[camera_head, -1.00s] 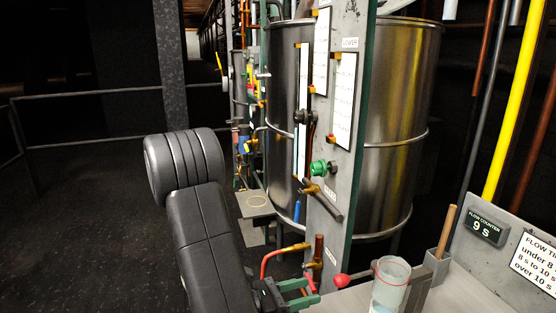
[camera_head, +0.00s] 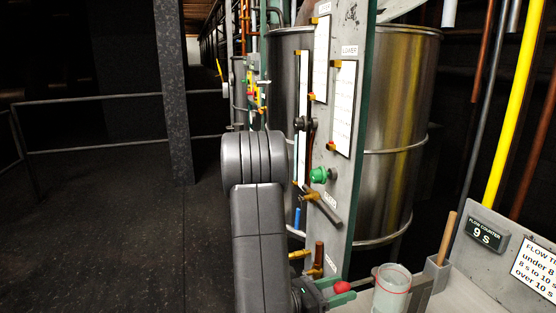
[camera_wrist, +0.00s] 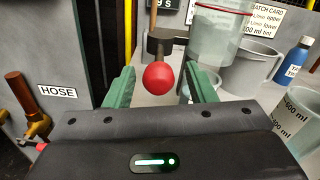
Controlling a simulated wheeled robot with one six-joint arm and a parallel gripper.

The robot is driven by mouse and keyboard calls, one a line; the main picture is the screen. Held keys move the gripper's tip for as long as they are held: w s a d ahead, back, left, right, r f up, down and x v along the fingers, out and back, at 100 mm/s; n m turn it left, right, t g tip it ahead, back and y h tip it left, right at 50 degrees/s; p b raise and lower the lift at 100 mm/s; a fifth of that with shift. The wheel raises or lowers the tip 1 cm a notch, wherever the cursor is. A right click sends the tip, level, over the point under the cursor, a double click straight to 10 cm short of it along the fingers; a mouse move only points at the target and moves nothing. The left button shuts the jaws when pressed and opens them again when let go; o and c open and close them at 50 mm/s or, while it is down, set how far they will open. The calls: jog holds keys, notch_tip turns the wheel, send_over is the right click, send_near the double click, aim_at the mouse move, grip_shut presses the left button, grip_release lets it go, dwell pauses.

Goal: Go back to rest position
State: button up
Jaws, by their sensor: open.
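My gripper (camera_head: 343,293) is low in the head view, at the end of my dark arm. Its green fingers are open, and it holds nothing that I can see. In the wrist view my gripper (camera_wrist: 164,80) has one green finger on each side of a red ball knob (camera_wrist: 160,77). The knob shows in the gap with space on both sides; its exact depth against the fingertips I cannot tell. In the head view the red knob (camera_head: 342,287) overlaps the fingers. A dark bracket (camera_wrist: 172,43) is behind the knob.
A clear cup (camera_head: 392,287) with a red line stands right of my gripper. A grey panel (camera_head: 338,185) with valves and a green knob (camera_head: 319,175) rises behind. A grey bucket (camera_wrist: 249,68) and blue bottle (camera_wrist: 293,62) are at right. The floor at left is clear.

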aim_at(351, 284)
jog(key=x, duration=0.3)
jog(key=shift+d, duration=0.25)
jog(key=shift+w+a+m+g+p, duration=0.3)
jog(key=shift+w+g+p, duration=0.1)
jog(key=shift+g+p, duration=0.1)
jog(key=shift+w+m+g, duration=0.2)
jog(key=shift+m+g, duration=0.1)
jog(key=shift+g, duration=0.1)
